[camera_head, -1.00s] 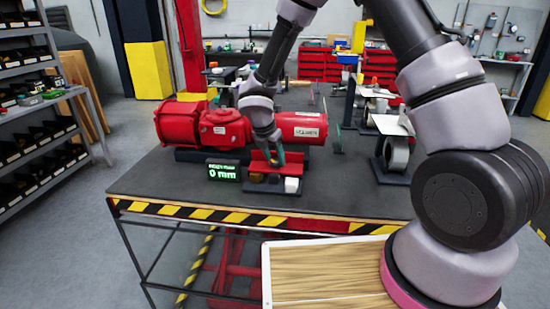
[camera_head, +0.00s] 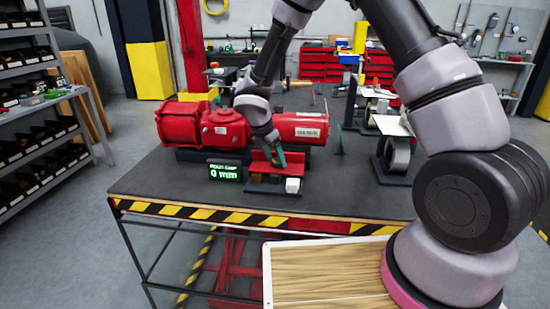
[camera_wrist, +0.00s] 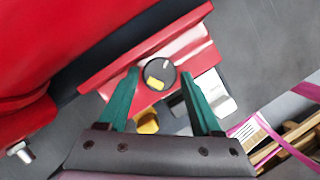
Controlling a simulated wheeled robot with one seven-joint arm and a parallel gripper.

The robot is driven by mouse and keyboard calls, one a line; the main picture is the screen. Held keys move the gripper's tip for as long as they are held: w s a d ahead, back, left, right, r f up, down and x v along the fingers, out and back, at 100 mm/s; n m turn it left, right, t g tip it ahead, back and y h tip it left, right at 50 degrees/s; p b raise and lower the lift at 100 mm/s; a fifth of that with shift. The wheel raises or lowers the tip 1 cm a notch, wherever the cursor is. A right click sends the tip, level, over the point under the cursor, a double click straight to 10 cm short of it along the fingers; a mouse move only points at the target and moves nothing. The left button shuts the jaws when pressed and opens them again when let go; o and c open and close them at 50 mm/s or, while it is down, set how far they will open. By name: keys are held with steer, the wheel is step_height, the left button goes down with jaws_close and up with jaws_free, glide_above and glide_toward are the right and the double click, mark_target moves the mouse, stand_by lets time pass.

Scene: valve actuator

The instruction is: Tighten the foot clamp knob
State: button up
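The foot clamp knob (camera_wrist: 157,75) is a round dark knob with a yellow mark and a pale tick. It sits on a red bracket (camera_wrist: 190,48) at the foot of the red valve actuator (camera_head: 225,128). In the wrist view my gripper (camera_wrist: 160,80) is open, with one green finger on each side of the knob; I cannot tell whether either touches it. In the head view my gripper (camera_head: 278,160) is over the red bracket, and the knob cannot be made out there. A small display (camera_head: 224,171) beside it reads 0 mm.
A white block (camera_head: 292,185) and a brass-coloured part (camera_wrist: 147,122) stand close to the bracket. A dark stand with a grey roller (camera_head: 397,155) is to the right. The bench front (camera_head: 200,212) has a striped edge, with bare bench top before the display.

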steer(key=shift+o, duration=0.6)
